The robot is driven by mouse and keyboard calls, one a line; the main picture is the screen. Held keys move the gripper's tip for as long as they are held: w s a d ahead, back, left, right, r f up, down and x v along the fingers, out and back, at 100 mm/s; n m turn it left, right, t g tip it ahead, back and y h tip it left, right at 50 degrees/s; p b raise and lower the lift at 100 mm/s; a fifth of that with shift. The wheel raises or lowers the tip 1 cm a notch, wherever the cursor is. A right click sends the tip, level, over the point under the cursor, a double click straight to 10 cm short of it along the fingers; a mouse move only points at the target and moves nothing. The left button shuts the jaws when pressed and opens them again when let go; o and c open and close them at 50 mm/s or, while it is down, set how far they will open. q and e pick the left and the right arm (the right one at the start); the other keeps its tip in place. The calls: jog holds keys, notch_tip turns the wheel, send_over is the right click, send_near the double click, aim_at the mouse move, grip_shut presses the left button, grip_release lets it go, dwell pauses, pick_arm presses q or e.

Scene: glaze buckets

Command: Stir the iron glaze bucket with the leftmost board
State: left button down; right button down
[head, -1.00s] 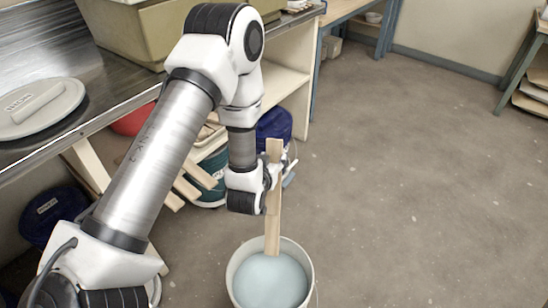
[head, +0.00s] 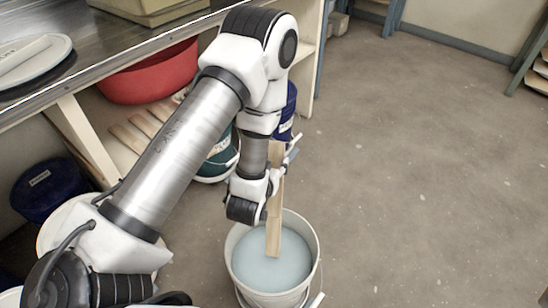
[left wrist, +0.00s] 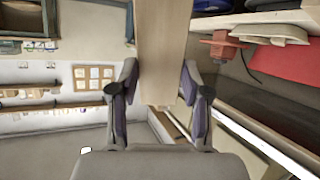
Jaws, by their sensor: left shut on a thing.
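My left gripper (head: 272,183) is shut on a light wooden board (head: 274,215), held upright. The board also fills the gap between the fingers in the left wrist view (left wrist: 160,50). Its lower end reaches into a white bucket (head: 233,262) of pale blue-grey glaze (head: 285,268); whether the tip is below the surface is hard to tell. No label is readable on this bucket. The left gripper is above the bucket's back rim. My right gripper is not in view.
A metal-topped bench (head: 110,45) runs along the left, with a grey lid (head: 45,60) on it. A red tub (head: 150,75), several boards (head: 135,135), a green bucket (head: 218,165) and blue-lidded buckets (head: 50,190) are under it. The floor at right is clear.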

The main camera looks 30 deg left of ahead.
aim_at(274, 200)
pick_arm(q)
jog(key=s+f+b, duration=0.1)
jog(key=f+b, duration=0.1)
jog(key=f, duration=0.1)
jog(key=s+d+f+b, duration=0.1)
jog(key=f+b, duration=0.2)
jog(key=f, duration=0.1)
jog(key=s+d+f+b, duration=0.1)
jog(key=s+f+b, duration=0.1)
jog(key=f+b, duration=0.1)
jog(key=shift+s+d+f, duration=0.1)
jog(key=shift+d+f, duration=0.1)
jog(key=shift+f, duration=0.5)
